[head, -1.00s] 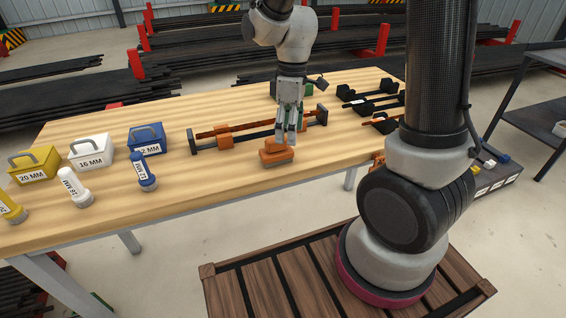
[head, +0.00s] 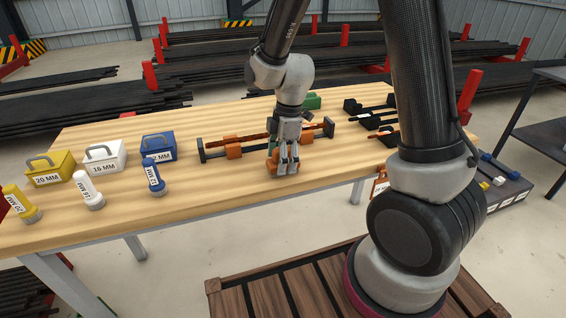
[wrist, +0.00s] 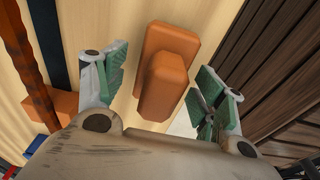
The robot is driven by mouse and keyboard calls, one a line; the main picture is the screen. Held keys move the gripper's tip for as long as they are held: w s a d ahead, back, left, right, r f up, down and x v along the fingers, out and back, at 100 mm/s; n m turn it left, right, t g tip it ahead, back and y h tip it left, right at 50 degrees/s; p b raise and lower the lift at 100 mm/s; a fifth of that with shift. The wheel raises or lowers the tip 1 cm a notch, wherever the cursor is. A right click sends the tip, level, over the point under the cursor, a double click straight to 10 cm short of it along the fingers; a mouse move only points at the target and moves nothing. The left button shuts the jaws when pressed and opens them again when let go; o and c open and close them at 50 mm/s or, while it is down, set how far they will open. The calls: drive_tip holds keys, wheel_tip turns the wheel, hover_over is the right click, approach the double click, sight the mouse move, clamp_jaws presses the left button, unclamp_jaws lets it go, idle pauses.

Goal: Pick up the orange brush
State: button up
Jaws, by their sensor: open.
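The orange brush (wrist: 166,80) lies on the wooden table, its raised handle facing up toward the wrist camera. In the head view the brush (head: 273,163) is mostly hidden behind my gripper (head: 284,166). In the wrist view my gripper (wrist: 160,82) is open, with one green-padded finger on each side of the brush. Gaps show between the pads and the brush, so it is not held.
A rusty bar on a fixture with orange blocks (head: 233,152) lies just behind the gripper. Yellow, white and blue (head: 158,147) boxes and matching cylinders (head: 153,176) stand to the left. Black clamps (head: 372,122) lie at right. The table's front edge (head: 250,202) is near.

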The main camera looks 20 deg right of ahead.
drive_tip(key=shift+f, duration=0.8)
drive_tip(key=c, duration=1.2)
drive_tip(key=shift+a+r, duration=0.1)
wheel_tip(320, 180, up, 10)
drive_tip(key=shift+f, duration=0.1)
